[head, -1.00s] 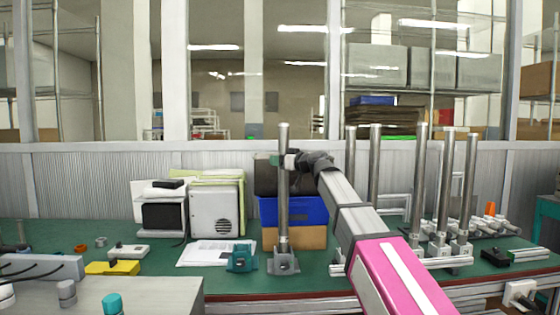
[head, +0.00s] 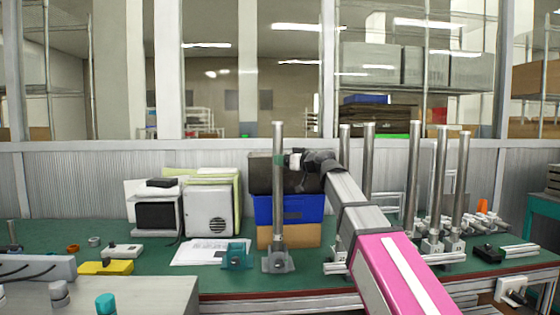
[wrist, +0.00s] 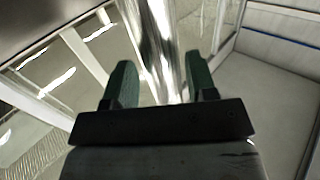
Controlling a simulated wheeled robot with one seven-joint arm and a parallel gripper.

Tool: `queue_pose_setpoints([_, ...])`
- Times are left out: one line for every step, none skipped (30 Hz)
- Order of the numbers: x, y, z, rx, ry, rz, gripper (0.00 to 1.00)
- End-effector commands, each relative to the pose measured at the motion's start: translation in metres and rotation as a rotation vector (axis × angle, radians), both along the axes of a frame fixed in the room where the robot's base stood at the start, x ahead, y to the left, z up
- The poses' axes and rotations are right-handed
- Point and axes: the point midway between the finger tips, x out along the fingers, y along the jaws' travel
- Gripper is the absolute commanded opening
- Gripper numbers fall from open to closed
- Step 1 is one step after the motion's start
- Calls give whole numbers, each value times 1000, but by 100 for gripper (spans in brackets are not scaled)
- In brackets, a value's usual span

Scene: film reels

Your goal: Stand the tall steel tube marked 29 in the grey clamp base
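A tall steel tube (head: 278,185) stands upright with its lower end in the grey clamp base (head: 278,261) on the green bench. No number is readable on it. My gripper (head: 287,160) is just right of the tube's upper part in the head view. In the wrist view the tube (wrist: 163,45) runs between the lines of the two green fingers, with a visible gap at the left finger. My gripper (wrist: 160,82) is open there. Whether the tube is still between the fingertips or just beyond them is hard to tell.
Several other steel tubes (head: 413,180) stand in a rack at the right. Blue and cardboard boxes (head: 290,209) are stacked behind the tube. A teal block (head: 236,256) sits left of the base, near white paper (head: 200,252) and a white cabinet (head: 211,210).

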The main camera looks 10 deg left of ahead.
Motion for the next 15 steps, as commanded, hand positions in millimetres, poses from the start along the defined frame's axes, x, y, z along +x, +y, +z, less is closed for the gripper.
queue_pose_setpoints([-3,-4,0,0,0,0,52])
queue_pose_setpoints([-4,-5,0,0,0,0,52])
queue_pose_setpoints([-5,-8,0,0,0,0,52])
queue_pose_setpoints([-6,-10,0,0,0,0,52])
queue_pose_setpoints([-7,-12,0,0,0,0,52])
queue_pose_setpoints([-8,-14,0,1,0,-1,52])
queue_pose_setpoints([-9,-16,0,1,0,-1,52])
queue_pose_setpoints([-9,-18,0,1,0,-1,52])
queue_pose_setpoints([-10,-21,0,1,0,-1,52])
queue_pose_setpoints([-11,-22,0,0,-1,-1,52])
queue_pose_setpoints([-12,-24,0,0,-1,-1,52])
queue_pose_setpoints([-14,-27,0,0,-1,-1,52])
queue_pose_setpoints([-15,-28,0,0,-1,-1,52])
queue_pose_setpoints([-16,-30,0,0,-1,-1,52])
queue_pose_setpoints([-17,-32,0,0,-1,0,52])
